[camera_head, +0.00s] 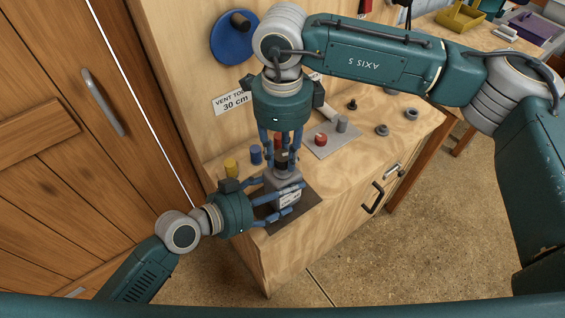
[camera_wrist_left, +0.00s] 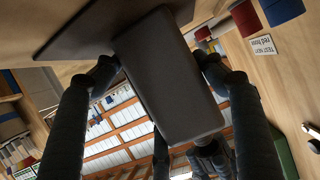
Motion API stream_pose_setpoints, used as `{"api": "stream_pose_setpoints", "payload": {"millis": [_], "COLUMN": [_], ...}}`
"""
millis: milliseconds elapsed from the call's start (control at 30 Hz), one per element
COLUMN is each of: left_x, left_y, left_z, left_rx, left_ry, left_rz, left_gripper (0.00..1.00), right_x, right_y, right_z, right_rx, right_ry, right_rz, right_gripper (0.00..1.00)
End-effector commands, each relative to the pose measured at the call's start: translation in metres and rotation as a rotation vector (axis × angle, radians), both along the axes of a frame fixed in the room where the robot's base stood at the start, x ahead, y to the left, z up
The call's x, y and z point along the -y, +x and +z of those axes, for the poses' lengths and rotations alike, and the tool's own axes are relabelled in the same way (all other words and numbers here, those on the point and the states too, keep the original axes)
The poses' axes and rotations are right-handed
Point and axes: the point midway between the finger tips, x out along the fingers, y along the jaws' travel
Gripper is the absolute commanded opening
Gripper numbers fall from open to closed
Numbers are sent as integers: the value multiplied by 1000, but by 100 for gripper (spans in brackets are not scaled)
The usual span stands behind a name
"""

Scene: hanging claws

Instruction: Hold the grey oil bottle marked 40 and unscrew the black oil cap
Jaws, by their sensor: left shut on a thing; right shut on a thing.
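The grey oil bottle (camera_head: 284,184) stands on a dark mat (camera_head: 305,208) near the workbench's front left corner. It has a white label, whose marking is too small to read. In the left wrist view the bottle (camera_wrist_left: 168,75) fills the middle as a dark block between the fingers. My left gripper (camera_head: 286,199) is shut on the bottle from the left side. The black oil cap (camera_head: 281,159) is on top of the bottle, partly hidden by fingers. My right gripper (camera_head: 281,155) points down from above and is shut on the cap.
A grey plate (camera_head: 332,139) holding small red and grey parts lies to the right. Small dark rings lie further right. A panel with a blue disc (camera_head: 232,40) rises behind.

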Motion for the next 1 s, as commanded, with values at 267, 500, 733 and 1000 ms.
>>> {"api": "stream_pose_setpoints", "payload": {"millis": [267, 500, 733, 1000], "left_x": [0, 0, 0, 0], "left_y": [0, 0, 0, 0], "left_z": [0, 0, 0, 0], "left_rx": [0, 0, 0, 0], "left_ry": [0, 0, 0, 0], "left_rz": [0, 1, 0, 0], "left_gripper": [13, 13, 13, 13], "right_x": [0, 0, 0, 0], "right_y": [0, 1, 1, 0], "right_z": [3, 21, 39, 59], "right_rx": [1, 2, 2, 1], "right_ry": [1, 1, 1, 1], "right_rz": [0, 0, 0, 0], "right_gripper": [0, 0, 0, 0]}}
